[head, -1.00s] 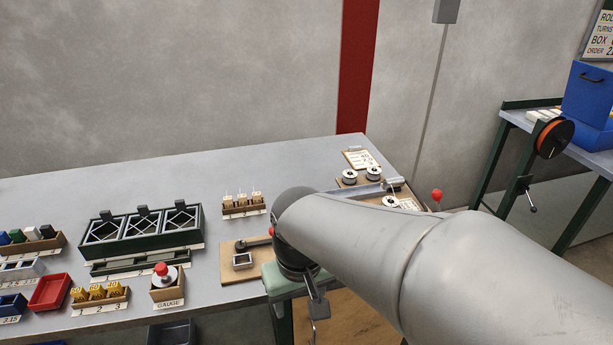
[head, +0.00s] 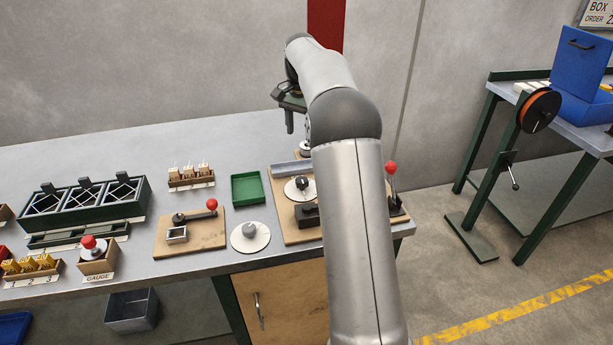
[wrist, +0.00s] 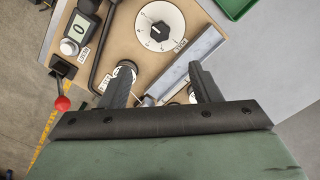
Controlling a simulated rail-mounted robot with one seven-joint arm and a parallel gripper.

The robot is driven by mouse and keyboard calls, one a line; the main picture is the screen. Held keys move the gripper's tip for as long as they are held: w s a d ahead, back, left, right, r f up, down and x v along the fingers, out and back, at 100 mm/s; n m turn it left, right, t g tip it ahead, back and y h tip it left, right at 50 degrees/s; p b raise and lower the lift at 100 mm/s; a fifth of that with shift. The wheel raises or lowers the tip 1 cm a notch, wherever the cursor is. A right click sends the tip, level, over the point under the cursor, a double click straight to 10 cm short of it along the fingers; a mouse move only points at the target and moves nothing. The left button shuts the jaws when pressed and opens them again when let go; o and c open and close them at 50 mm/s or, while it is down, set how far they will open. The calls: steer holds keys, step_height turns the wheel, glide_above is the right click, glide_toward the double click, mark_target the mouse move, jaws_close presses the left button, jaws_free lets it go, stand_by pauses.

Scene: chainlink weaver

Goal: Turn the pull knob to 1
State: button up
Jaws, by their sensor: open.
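A white dial with a black knob (head: 301,187) sits on the wooden board at the right end of the bench. It shows closer in the wrist view (wrist: 160,27), with marks around its rim too small to read surely; I take it to be the pull knob. My gripper (wrist: 163,82) is open, with nothing gripped between its fingers. In the wrist view the dial lies beyond the fingertips, apart from them. In the head view my gripper (head: 289,118) hangs over the back of the bench, behind the dial; its fingertips are unclear there.
A grey metal bar (wrist: 187,62) lies beside the dial. A spool (wrist: 125,70) stands by the left finger. A red-knobbed lever (head: 391,170) stands at the bench's right edge. A green tray (head: 248,188) and a second pale disc (head: 250,236) lie left of the board.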

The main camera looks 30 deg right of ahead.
mark_target(302, 180)
step_height(302, 180, down, 16)
steer(key=shift+f+p, duration=0.2)
steer(key=shift+p, duration=0.45)
steer(key=c, duration=1)
